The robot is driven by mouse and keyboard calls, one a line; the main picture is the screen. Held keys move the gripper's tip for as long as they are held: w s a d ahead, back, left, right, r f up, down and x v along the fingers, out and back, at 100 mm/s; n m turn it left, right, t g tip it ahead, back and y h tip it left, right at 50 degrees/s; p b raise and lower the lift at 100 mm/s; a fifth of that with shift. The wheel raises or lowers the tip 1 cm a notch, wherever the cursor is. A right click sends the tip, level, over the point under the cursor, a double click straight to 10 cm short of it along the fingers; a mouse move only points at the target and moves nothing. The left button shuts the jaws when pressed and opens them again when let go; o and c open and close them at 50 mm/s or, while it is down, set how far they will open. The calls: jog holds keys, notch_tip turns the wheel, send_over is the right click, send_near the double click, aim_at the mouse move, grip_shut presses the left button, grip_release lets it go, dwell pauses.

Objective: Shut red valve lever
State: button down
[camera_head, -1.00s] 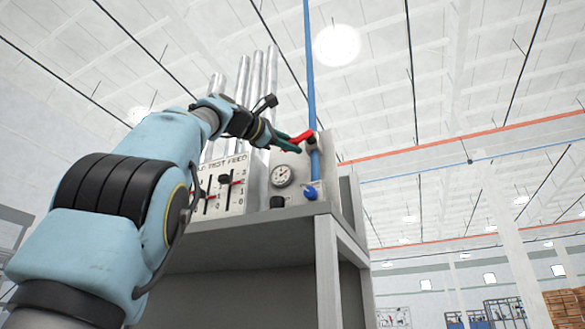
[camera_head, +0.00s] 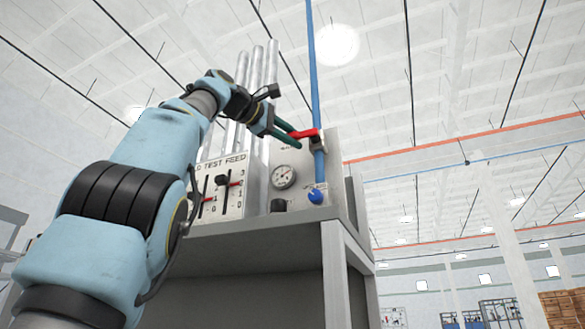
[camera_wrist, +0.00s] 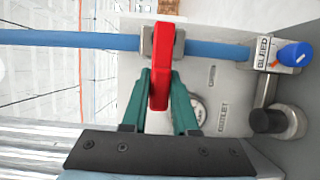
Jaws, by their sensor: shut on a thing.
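The red valve lever (camera_head: 303,134) is on a valve on the vertical blue pipe (camera_head: 312,75), at the upper right of the panel. It sticks out to the left, close to square across the pipe. In the wrist view the lever (camera_wrist: 164,62) also lies across the blue pipe (camera_wrist: 80,40). My gripper (camera_head: 296,139) has green fingers, shut on the lever's free end. In the wrist view the gripper (camera_wrist: 163,92) has one finger on each side of the lever. The contact faces are partly hidden.
The panel stands on a grey bench (camera_head: 270,235). Below the lever are a round gauge (camera_head: 284,177) and a blue knob (camera_head: 316,195). A slider board (camera_head: 222,188) and silver pipes (camera_head: 257,90) stand to the left. The space right of the bench is open.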

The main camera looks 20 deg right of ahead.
dwell(0.3)
jog(key=c, duration=0.7)
grip_release()
jog(key=b+v, duration=0.2)
jog(key=v, duration=0.8)
jog(key=shift+s+a+r, duration=0.1)
jog(key=shift+s+a, duration=0.05)
jog(key=shift+a, duration=0.2)
